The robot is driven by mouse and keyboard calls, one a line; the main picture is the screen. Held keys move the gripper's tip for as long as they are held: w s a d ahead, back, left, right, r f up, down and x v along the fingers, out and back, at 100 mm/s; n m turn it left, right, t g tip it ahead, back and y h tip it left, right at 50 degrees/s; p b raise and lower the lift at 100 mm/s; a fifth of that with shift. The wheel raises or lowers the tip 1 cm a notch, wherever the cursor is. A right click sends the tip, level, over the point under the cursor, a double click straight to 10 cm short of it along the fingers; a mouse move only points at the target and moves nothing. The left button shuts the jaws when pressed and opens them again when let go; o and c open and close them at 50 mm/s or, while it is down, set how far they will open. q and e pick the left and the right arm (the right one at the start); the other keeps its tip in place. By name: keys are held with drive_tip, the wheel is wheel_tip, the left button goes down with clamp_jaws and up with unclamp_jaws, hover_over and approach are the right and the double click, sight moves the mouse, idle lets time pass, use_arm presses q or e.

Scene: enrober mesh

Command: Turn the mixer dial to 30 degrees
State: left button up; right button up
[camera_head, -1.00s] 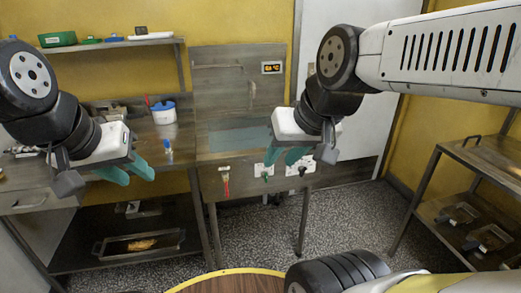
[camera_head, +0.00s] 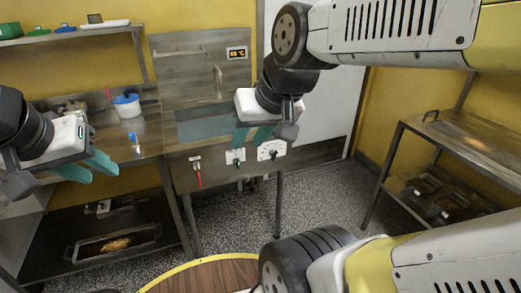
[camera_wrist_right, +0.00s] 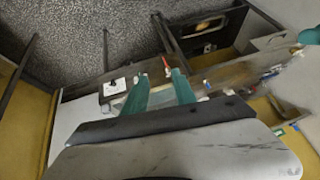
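The dial (camera_head: 271,151) has a black knob on a white marked plate at the right of the metal station's front panel. It also shows in the right wrist view (camera_wrist_right: 113,86). My right gripper (camera_head: 252,138) is open and empty, fingers pointing down, just above and left of the dial in the head view. In the right wrist view my right fingers (camera_wrist_right: 160,88) are apart, with the dial plate left of them; no contact shows. My left gripper (camera_head: 88,168) is open and empty in front of the left bench. The knob's exact angle is too small to read.
A temperature display (camera_head: 237,52) is above. A blue-white pot (camera_head: 127,106) stands on the left bench. A metal shelf rack (camera_head: 440,125) stands at right.

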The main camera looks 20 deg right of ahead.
drive_tip(key=w+d+f+t+h, duration=0.1)
drive_tip(key=w+d+f, duration=0.25)
drive_tip(key=w, duration=0.55)
drive_tip(key=w+d+f+t+h, duration=0.15)
drive_tip(key=w+d, duration=0.25)
drive_tip(key=w, duration=0.5)
drive_tip(key=w+d+f, duration=0.3)
drive_tip(key=w, duration=0.6)
drive_tip(key=m+t+y, duration=0.2)
drive_tip(key=t+y, duration=0.1)
drive_tip(key=t, duration=0.1)
approach(274, 155)
drive_tip(key=w+a+r, duration=0.3)
drive_tip(key=a+r, duration=0.4)
drive_tip(key=s+d+f+m+t+h, duration=0.1)
drive_tip(key=s+d+f+m+t, duration=0.15)
drive_tip(key=f, duration=0.35)
drive_tip(key=s+d+f+m+t+h, duration=0.1)
drive_tip(key=d+f+m+t, duration=0.1)
drive_tip(key=d+f+t, duration=0.3)
drive_tip(key=w+a+g, duration=0.1)
drive_tip(key=w+g, duration=0.1)
drive_tip(key=w, duration=0.5)
drive_tip(key=shift+w+a+f, duration=0.3)
drive_tip(key=shift+w+f, duration=0.05)
drive_tip(key=shift+c, duration=0.4)
clamp_jaws()
